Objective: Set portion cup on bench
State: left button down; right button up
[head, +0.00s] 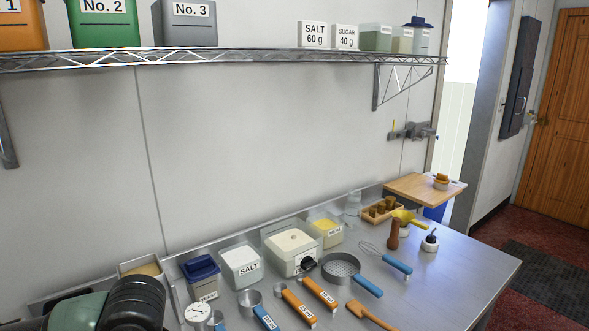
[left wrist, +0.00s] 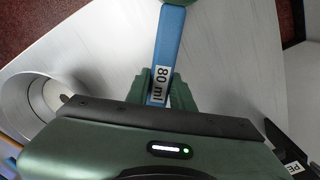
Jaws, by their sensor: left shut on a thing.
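My left gripper (left wrist: 160,88) is shut on the blue handle (left wrist: 169,45) of a measuring cup, with an "80 ml" label showing between the fingers. My left fingers and my right gripper do not show in the head view.
A metal cup (left wrist: 30,100) stands left of my gripper in the left wrist view.

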pick_arm(q)
jog(key=shift+r, duration=0.1)
jog(key=shift+r+p, duration=0.95)
jog(key=shift+r, duration=1.45)
